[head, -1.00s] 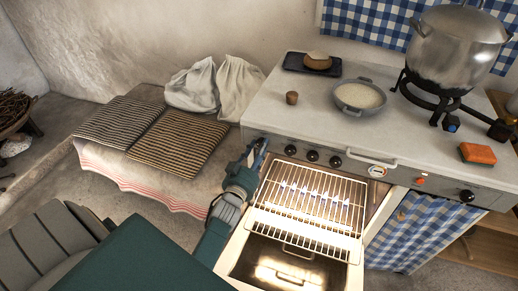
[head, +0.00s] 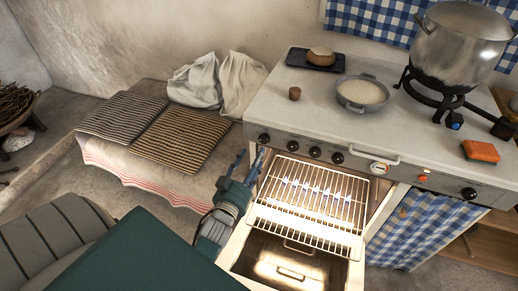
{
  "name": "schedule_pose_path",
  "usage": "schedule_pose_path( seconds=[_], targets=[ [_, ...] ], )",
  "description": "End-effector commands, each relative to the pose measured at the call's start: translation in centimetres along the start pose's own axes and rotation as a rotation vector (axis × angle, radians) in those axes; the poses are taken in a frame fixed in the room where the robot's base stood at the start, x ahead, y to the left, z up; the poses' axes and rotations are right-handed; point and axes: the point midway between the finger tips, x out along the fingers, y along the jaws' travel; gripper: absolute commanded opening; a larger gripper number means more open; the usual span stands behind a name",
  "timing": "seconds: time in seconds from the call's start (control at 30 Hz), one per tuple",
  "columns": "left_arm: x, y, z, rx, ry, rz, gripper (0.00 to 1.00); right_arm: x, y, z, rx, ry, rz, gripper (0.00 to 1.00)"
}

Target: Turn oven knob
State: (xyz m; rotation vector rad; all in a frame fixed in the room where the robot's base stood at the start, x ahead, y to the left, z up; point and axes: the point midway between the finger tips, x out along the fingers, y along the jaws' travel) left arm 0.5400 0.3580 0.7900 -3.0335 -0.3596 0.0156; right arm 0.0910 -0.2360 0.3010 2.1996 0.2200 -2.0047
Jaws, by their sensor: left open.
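The oven front carries a row of black knobs, the leftmost knob (head: 264,138) beside further ones such as this knob (head: 292,146) and this knob (head: 337,158). Another black knob (head: 468,193) sits far right on the same panel. My left gripper (head: 249,161) is open and empty. It is just below and left of the leftmost knob, apart from it in the picture. The oven (head: 274,262) stands open and lit, with a wire rack (head: 312,195) pulled out. Which way the knobs point is too small to tell. My right gripper is not in view.
A cushioned bench (head: 150,174) stands left. The open oven and rack jut out right of my gripper.

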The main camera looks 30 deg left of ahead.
Motion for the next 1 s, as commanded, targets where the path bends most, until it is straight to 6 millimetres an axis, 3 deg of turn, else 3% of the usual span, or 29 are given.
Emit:
schedule_pose_path(
  seconds=[0.1, 0.3, 1.0],
  targets=[
    [-2.4, 0.0, 0.0, -0.001, -0.002, 0.0, 0.49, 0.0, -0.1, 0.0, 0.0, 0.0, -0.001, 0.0],
    [-4.5, 0.0, 0.0, 0.0, 0.001, 0.0, 0.49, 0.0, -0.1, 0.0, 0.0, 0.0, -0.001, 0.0],
    [-4.8, 0.0, 0.0, 0.0, 0.001, 0.0, 0.49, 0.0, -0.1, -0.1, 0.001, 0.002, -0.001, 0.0]
  ],
)
